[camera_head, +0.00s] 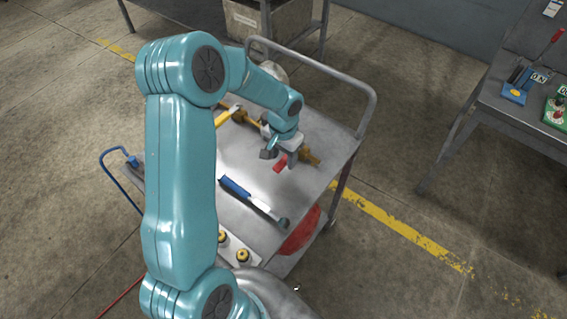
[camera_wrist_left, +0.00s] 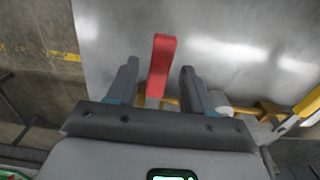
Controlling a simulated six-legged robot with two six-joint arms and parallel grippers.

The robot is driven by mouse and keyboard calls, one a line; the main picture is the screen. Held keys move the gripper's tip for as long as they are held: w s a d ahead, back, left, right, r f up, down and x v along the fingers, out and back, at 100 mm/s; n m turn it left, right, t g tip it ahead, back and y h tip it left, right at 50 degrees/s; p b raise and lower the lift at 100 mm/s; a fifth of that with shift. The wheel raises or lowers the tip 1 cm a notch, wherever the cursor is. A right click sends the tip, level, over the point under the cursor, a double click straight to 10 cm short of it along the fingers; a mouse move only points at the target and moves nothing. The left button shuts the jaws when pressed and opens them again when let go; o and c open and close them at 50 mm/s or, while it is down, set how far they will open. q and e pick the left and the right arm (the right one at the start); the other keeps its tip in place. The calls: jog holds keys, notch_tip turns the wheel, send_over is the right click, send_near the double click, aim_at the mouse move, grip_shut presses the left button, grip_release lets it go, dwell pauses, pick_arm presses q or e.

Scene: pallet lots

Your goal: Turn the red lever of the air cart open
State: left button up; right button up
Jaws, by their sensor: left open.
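The red lever (camera_head: 281,163) shows beside my left gripper (camera_head: 281,156) over the grey top of the cart (camera_head: 327,135). A brass-coloured pipe fitting (camera_head: 311,158) shows just to the right of the gripper. In the left wrist view the red lever (camera_wrist_left: 161,62) stands between the two fingers of my left gripper (camera_wrist_left: 159,75). The fingers are open, with a gap visible on each side of the lever. My right gripper is in neither view.
A blue-handled tool (camera_head: 236,187) lies on the cart top, near yellow-and-black knobs (camera_head: 243,255). A yellow-handled tool (camera_head: 228,115) lies farther back. The cart's rail (camera_head: 368,92) rises at its far side. A workbench (camera_head: 495,98) with tools stands right, beyond open floor.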

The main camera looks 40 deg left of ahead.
pick_arm(q)
jog(key=shift+s+d+f, duration=0.15)
jog(key=shift+s+f, duration=0.05)
jog(key=shift+s, duration=0.05)
jog(key=shift+w+a+f, duration=0.2)
jog(key=shift+w+f, duration=0.1)
jog(key=shift+w, duration=0.15)
jog(key=shift+s+d+r, duration=0.15)
jog(key=shift+s+r, duration=0.1)
jog(key=shift+s, duration=0.1)
grip_shut()
jog(key=shift+w+f, duration=0.1)
jog(key=shift+w, duration=0.05)
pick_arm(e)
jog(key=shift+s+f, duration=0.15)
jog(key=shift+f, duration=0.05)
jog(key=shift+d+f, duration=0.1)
